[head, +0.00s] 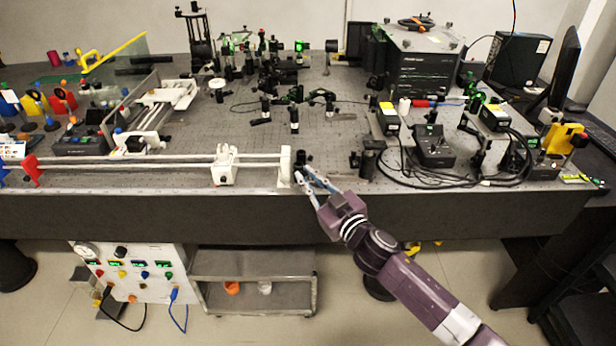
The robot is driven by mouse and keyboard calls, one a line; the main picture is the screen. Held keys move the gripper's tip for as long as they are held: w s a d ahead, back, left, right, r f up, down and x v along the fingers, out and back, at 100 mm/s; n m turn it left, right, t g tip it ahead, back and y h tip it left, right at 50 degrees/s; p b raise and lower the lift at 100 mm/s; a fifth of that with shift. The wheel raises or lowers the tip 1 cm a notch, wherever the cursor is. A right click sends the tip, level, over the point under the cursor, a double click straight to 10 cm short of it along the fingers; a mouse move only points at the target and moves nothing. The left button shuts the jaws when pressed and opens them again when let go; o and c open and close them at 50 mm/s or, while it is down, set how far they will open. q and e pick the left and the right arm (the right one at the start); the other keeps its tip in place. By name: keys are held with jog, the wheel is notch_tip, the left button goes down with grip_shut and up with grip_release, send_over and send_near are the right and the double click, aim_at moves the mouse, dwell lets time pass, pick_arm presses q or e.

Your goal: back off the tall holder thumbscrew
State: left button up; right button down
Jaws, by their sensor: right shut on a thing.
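My right gripper (306,180) reaches in from the lower right to the front edge of the bench. Its fingers are closed at the base of a small dark upright holder (301,158), just right of a white end block. The thumbscrew itself is too small and covered by the fingertips to make out; the fingers are shut on it at the holder's near side. My left gripper is not in view.
The white end block (285,166) of a long rail stands close left of the fingers. A white carriage (224,167) sits on that rail. Another black holder (372,160) stands to the right. Cables and black boxes (432,146) crowd the right side.

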jog(key=n, duration=0.5)
jog(key=shift+n+p, duration=0.3)
jog(key=shift+p, duration=0.1)
jog(key=n, duration=1.1)
jog(key=shift+f+n+p, duration=0.15)
jog(key=shift+n+p, duration=0.15)
jog(key=shift+n, duration=0.1)
jog(key=n, duration=0.5)
jog(key=shift+n, duration=0.3)
jog(key=c, duration=2)
grip_release()
jog(key=shift+o, duration=0.2)
jog(key=shift+s, duration=0.1)
jog(key=v, duration=1.2)
